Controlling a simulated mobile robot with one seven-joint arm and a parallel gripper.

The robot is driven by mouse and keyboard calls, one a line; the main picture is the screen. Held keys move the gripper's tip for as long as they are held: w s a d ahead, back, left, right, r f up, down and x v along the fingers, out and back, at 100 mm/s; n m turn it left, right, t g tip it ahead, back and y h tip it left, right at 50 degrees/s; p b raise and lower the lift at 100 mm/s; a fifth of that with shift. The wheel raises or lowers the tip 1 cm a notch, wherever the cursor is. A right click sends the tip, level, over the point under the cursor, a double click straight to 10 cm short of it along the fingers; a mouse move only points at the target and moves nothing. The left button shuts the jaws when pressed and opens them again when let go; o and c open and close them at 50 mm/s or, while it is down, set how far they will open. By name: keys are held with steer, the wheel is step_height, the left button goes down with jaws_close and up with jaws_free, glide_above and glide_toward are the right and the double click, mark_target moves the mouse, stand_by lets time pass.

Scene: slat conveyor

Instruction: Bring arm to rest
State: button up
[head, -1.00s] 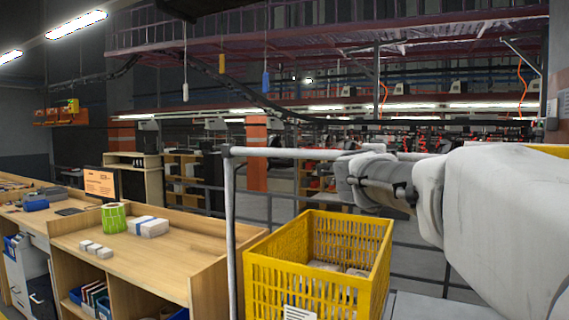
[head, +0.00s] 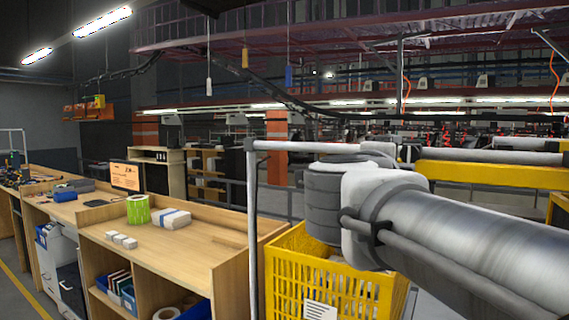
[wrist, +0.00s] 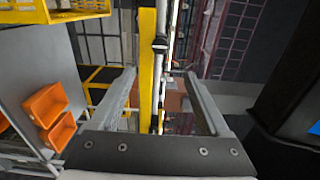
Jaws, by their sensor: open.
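My gripper (wrist: 160,85) shows in the wrist view with its two fingers spread apart. It is open, with nothing between the fingers. Beyond them, in the background, are a yellow post and a floor area. In the head view my arm reaches in from the right, in front of the yellow crate; my gripper cannot be made out there.
A yellow crate (head: 292,275) stands below my arm, partly hidden by it. A grey rail (head: 252,220) rises beside it. Wooden desks (head: 180,251) stand at left. Orange bins (wrist: 46,104) show in the wrist view at left.

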steer(key=shift+a, duration=0.1)
steer(key=a+f+n+t+y, duration=0.1)
steer(key=a+n+t+y, duration=0.3)
steer(key=a+n+y, duration=0.5)
step_height(320, 180, down, 9)
steer(key=s+a+n+g+y, duration=0.2)
steer(key=a+n+g+y, duration=0.15)
steer(key=n, duration=0.65)
steer(key=s+d+f+n+g+h, duration=0.1)
steer(key=s+d+f+n+g, duration=0.2)
steer(key=f, duration=0.7)
steer(key=s+d+f+n+g+h, duration=0.1)
steer(key=s+d+f+n+g, duration=0.2)
steer(key=s+f+g, duration=0.4)
steer(key=s+d+f, duration=0.1)
steer(key=s+f, duration=0.2)
steer(key=s, duration=0.2)
steer(key=shift+d, duration=0.3)
steer(key=shift+s+h, duration=0.1)
steer(key=shift+h, duration=0.15)
